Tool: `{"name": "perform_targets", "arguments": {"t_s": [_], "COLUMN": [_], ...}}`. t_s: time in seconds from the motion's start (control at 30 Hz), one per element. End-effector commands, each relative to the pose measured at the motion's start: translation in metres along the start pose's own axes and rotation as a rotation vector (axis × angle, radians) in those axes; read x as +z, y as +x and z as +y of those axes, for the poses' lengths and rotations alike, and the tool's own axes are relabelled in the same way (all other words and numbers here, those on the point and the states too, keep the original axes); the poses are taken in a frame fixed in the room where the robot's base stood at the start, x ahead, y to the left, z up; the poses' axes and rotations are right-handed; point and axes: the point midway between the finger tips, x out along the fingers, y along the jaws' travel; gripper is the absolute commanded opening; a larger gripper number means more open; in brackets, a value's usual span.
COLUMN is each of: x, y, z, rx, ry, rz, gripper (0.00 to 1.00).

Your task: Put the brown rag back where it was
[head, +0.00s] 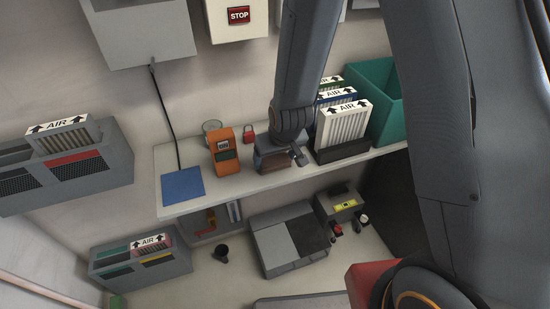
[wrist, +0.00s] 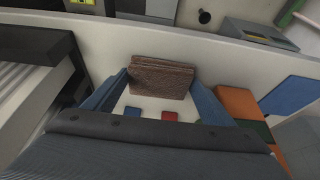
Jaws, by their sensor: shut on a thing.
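The brown rag (wrist: 161,77) is a folded block between the two blue-grey fingers of my gripper (wrist: 160,88) in the wrist view. The fingers are shut on its two ends. In the head view my gripper (head: 282,148) is low over the white shelf (head: 248,180), with the rag (head: 272,163) under it. The rag is close to the shelf's front edge; I cannot tell whether it touches the surface. My arm hides part of the rag and the shelf behind it.
Left of the rag are an orange meter (head: 224,157), a red padlock (head: 248,134) and a blue mat (head: 182,184). White AIR filters (head: 342,128) and a teal bin (head: 372,95) stand close on the right. Grey cases (head: 287,240) lie below the shelf.

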Motion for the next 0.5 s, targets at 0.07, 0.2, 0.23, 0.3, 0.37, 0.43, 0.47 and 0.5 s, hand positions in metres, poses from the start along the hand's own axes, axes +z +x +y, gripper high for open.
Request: {"name": "perform_targets", "arguments": {"t_s": [0.07,0.2,0.23,0.3,0.37,0.43,0.47,0.5], "x": [0.0005,0.0004,0.0005,0.0009,0.0018,0.0021,0.002,0.002], "y": [0.0011,0.001,0.001,0.0019,0.0038,0.0042,0.004,0.0039], "z": [-0.0002,-0.0003,-0.0003,-0.0004,-0.0003,-0.0003,-0.0004,-0.0004], "rx": [0.0,0.0,0.0,0.0,0.0,0.0,0.0,0.0], "ry": [-0.001,-0.001,-0.001,-0.001,-0.001,-0.001,-0.001,-0.001], "rz": [0.0,0.0,0.0,0.0,-0.001,-0.001,-0.001,-0.001], "gripper": [0.53,0.53,0.53,0.53,0.53,0.82,0.87,0.94]}}
